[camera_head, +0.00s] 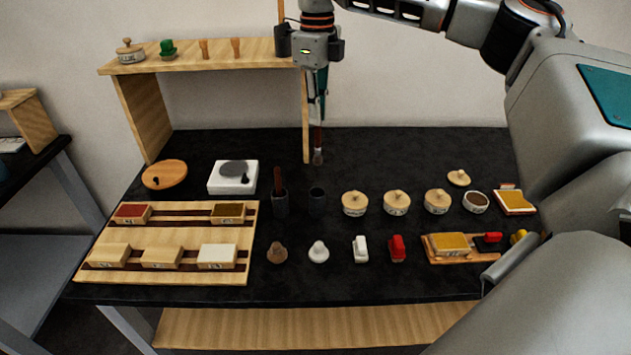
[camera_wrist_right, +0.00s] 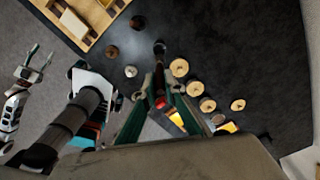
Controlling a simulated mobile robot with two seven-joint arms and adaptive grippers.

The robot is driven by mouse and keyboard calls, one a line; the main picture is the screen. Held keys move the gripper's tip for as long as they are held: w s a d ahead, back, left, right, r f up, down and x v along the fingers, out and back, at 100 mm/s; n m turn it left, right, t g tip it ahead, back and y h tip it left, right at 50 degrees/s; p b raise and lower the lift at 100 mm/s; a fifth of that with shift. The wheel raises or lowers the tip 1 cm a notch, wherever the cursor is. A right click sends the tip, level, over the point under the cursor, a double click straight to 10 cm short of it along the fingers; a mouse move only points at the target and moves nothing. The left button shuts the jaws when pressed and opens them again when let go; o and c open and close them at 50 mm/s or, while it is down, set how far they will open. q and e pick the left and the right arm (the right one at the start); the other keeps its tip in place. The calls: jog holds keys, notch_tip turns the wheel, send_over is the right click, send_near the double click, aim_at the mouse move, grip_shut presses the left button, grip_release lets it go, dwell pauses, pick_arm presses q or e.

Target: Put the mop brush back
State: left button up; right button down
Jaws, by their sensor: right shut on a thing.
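My right gripper (camera_head: 318,92) is shut on a slim brush with a dark red handle (camera_head: 317,138). The brush hangs upright, its tip (camera_head: 318,157) above a dark, empty-looking cup (camera_head: 318,203) and apart from it. In the right wrist view the brush (camera_wrist_right: 159,62) sticks out between the fingers (camera_wrist_right: 158,92). To the cup's left, a similar dark cup (camera_head: 280,206) holds a red-brown handled tool (camera_head: 278,180).
Round lidded pots (camera_head: 355,204) stand in a row right of the cups. Small stamps (camera_head: 318,252) stand in front. A wooden tray (camera_head: 165,243) with blocks lies at left. A white box (camera_head: 232,177) and wooden shelf (camera_head: 200,55) are behind.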

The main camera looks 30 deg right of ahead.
aim_at(317, 154)
notch_tip(317, 154, down, 13)
jog(key=shift+r, duration=0.1)
notch_tip(317, 154, down, 3)
jog(key=shift+f+p, duration=0.2)
jog(key=shift+p, duration=0.15)
jog(key=c, duration=2.1)
grip_release()
jog(key=shift+f, duration=0.1)
